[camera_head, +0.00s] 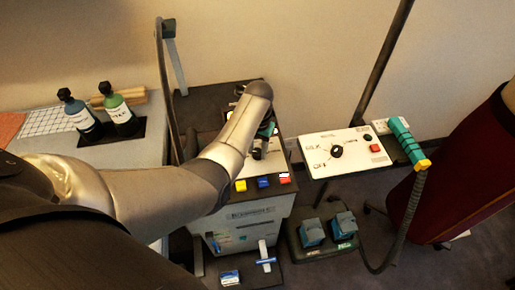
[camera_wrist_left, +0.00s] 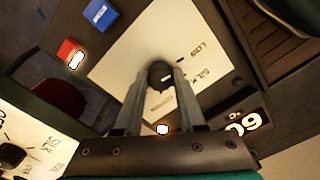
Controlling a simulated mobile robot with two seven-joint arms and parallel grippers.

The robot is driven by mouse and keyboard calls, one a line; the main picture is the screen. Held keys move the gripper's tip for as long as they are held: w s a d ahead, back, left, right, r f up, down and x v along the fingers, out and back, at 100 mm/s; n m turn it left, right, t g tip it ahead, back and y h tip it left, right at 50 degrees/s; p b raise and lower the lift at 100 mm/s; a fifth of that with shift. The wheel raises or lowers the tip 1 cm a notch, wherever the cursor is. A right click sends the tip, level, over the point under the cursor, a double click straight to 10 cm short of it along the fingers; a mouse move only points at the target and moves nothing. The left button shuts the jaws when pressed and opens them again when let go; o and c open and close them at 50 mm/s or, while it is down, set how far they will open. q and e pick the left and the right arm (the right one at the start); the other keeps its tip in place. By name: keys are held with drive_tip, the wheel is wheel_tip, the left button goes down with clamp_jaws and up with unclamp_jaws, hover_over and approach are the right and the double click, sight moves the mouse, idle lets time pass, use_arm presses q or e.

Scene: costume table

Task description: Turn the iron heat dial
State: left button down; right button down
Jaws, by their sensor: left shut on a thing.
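My left gripper (camera_head: 260,146) reaches down over a grey machine with a white dial plate. In the left wrist view its two fingers (camera_wrist_left: 158,90) are shut on a dark round dial knob (camera_wrist_left: 160,71), one finger on each side. The white plate (camera_wrist_left: 125,62) around the knob carries the printed words LOW and SILK. The arm hides most of this dial in the head view. A second white panel (camera_head: 318,165) with its own black dial (camera_head: 337,151) and SILK and OFF marks stands to the right. My right gripper is not in view.
Yellow (camera_head: 241,185), blue (camera_head: 263,182) and red (camera_head: 285,178) buttons sit on the machine's front edge. A lit display (camera_wrist_left: 243,124) is near the dial. A teal-handled hose (camera_head: 406,142) stands right of the second panel. Two bottles (camera_head: 119,115) stand at left.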

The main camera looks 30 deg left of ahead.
use_arm(q)
drive_tip(key=m+p, duration=0.2)
drive_tip(key=m, duration=0.1)
drive_tip(key=shift+r, duration=0.1)
drive_tip(key=m+p, duration=0.2)
drive_tip(key=m, duration=0.2)
drive_tip(key=shift+a, duration=0.1)
drive_tip(key=m, duration=0.4)
drive_tip(key=shift+p, duration=0.4)
drive_tip(key=m, duration=0.4)
drive_tip(key=shift+m, duration=0.3)
drive_tip(key=c, duration=0.5)
unclamp_jaws()
